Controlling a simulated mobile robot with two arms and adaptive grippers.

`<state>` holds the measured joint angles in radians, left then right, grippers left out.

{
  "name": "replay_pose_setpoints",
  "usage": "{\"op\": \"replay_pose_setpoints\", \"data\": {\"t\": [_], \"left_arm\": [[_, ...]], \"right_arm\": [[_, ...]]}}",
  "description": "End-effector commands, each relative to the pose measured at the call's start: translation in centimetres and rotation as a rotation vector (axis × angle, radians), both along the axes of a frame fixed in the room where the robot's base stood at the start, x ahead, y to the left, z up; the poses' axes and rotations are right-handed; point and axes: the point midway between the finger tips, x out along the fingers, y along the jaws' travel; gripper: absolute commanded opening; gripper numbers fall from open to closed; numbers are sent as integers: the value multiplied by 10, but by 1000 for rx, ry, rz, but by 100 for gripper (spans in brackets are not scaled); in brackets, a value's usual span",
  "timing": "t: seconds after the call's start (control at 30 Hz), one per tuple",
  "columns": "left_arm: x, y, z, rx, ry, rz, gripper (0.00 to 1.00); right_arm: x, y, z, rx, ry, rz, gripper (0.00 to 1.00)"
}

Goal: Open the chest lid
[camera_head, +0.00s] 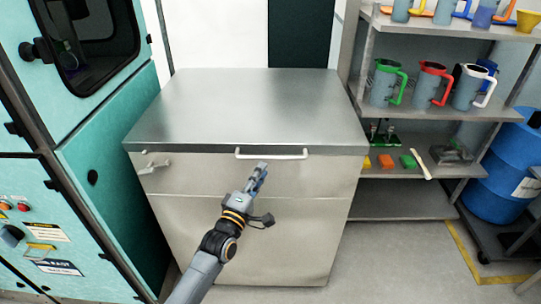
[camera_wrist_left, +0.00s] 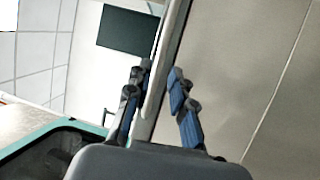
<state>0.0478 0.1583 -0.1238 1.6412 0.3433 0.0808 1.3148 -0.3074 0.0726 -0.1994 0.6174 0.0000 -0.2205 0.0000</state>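The metal chest (camera_head: 245,220) stands in the middle of the head view with its flat grey lid (camera_head: 245,100) closed. A pale bar handle (camera_head: 271,155) runs along the front edge of the lid. My right gripper is not in view.
A teal machine cabinet (camera_head: 105,175) stands close on the left. A small lever (camera_head: 154,166) sits on the chest's front left. Shelves with pitchers (camera_head: 388,84) and a blue barrel (camera_head: 508,170) stand on the right. The lid top is clear.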

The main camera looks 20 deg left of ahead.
Motion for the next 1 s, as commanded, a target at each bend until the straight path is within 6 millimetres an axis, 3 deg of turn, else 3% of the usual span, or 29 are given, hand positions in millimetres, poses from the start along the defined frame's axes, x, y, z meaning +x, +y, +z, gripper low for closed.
{"op": "replay_pose_setpoints", "data": {"t": [0.2,0.4,0.77,0.8,0.9,1.0], "left_arm": [[42,-6,9,0,1,-1,22],[62,-8,11,-1,1,0,22],[67,-8,11,0,1,0,22],[67,-8,11,0,2,0,20],[67,-8,11,0,2,0,0],[67,-8,11,0,2,0,0]], "right_arm": [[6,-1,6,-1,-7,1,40],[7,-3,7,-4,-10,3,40],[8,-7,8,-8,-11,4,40],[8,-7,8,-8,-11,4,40],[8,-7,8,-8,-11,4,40],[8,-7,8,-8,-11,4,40]]}}
